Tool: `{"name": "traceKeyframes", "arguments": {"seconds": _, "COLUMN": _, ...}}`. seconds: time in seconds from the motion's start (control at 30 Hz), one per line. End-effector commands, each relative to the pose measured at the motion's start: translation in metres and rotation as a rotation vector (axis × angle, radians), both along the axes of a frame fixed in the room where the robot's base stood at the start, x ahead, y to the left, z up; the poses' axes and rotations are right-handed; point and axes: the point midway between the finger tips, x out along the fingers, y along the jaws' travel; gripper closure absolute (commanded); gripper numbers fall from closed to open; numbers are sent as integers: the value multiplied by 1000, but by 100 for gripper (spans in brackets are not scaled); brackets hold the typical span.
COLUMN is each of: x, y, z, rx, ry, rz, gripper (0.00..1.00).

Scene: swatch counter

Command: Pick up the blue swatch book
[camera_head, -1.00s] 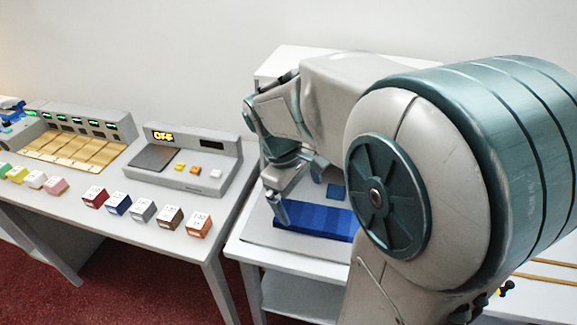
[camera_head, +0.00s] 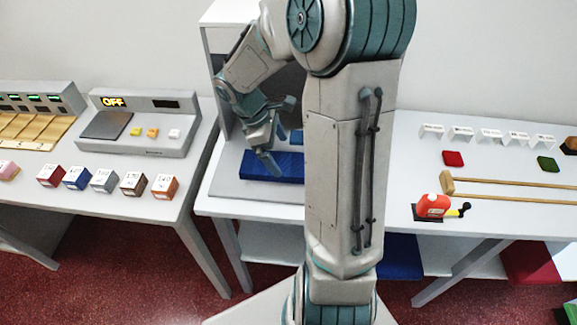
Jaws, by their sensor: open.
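The blue swatch book (camera_head: 292,168) lies flat on the grey surface of the middle table (camera_head: 222,178); my arm hides its right end. My gripper (camera_head: 278,137) is open and empty, tilted, with its fingers spread apart. The lower finger overlaps the book in the picture; I cannot tell whether it touches it. A small blue square (camera_head: 297,137) lies behind the book, partly hidden.
The left table holds a grey console (camera_head: 150,125) and several coloured cubes (camera_head: 103,180). A blue item (camera_head: 402,262) lies below.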

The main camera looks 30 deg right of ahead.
Motion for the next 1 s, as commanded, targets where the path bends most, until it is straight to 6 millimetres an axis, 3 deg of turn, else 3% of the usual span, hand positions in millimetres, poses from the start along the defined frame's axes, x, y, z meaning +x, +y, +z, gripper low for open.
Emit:
{"name": "traceKeyframes", "arguments": {"seconds": 0.4, "x": -6, "y": -20, "z": -44, "rx": 0, "ry": 2, "rz": 0, "gripper": 0}}
{"name": "traceKeyframes", "arguments": {"seconds": 0.7, "x": -7, "y": -22, "z": -50, "rx": -2, "ry": -1, "rz": -1, "gripper": 0}}
{"name": "traceKeyframes", "arguments": {"seconds": 0.73, "x": -7, "y": -22, "z": -50, "rx": -2, "ry": -1, "rz": -1, "gripper": 3}}
{"name": "traceKeyframes", "arguments": {"seconds": 0.9, "x": -7, "y": -22, "z": -50, "rx": -2, "ry": -1, "rz": -1, "gripper": 50}}
{"name": "traceKeyframes", "arguments": {"seconds": 1.0, "x": -7, "y": -22, "z": -50, "rx": -2, "ry": -1, "rz": -1, "gripper": 55}}
